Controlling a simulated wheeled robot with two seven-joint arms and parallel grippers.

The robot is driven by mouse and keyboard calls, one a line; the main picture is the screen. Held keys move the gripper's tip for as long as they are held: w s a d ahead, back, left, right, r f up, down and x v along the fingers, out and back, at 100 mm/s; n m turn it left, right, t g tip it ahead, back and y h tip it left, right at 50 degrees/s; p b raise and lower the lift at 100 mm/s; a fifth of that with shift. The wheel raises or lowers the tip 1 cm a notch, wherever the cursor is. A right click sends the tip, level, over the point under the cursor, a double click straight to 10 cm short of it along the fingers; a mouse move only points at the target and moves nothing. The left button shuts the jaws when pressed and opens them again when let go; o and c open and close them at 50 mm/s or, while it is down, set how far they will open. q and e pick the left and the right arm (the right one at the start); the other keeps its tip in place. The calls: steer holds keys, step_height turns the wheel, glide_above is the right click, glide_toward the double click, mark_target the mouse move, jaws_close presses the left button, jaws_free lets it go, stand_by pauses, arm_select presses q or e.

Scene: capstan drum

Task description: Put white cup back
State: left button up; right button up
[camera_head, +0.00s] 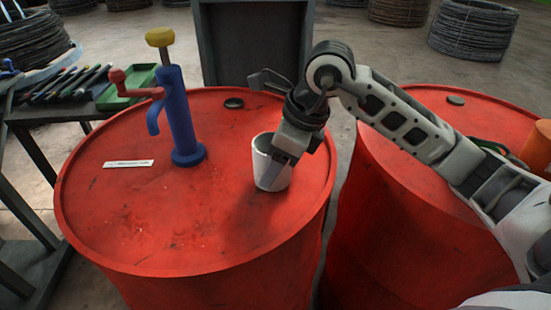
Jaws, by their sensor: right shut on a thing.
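The white cup (268,176) stands upright on top of the left red drum (150,225), toward its right side. My right gripper (278,170) reaches down at the cup from above and is shut on its wall. One finger shows inside or in front of the cup's right side; I cannot tell which. The gripper hides part of the cup's rim. My left gripper is not in view.
A blue hand pump (182,120) with a red handle and yellow knob stands on the same drum, left of the cup. A white label strip (128,163) lies there too. A second red drum (385,220) stands at the right under my right arm. The drum top's front is clear.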

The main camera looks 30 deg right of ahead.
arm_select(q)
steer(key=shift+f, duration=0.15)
arm_select(e)
steer(key=shift+f+b, duration=0.25)
steer(key=shift+b, duration=0.05)
steer(key=o, duration=1.1)
steer(key=shift+r, duration=0.1)
steer(key=shift+c, duration=0.2)
steer(key=shift+r, duration=0.1)
steer(key=shift+r+p, duration=0.3)
steer(key=shift+p, duration=0.05)
arm_select(q)
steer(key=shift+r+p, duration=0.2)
steer(key=shift+p, duration=0.1)
arm_select(e)
steer(key=v, duration=1.1)
steer(key=shift+r, duration=0.3)
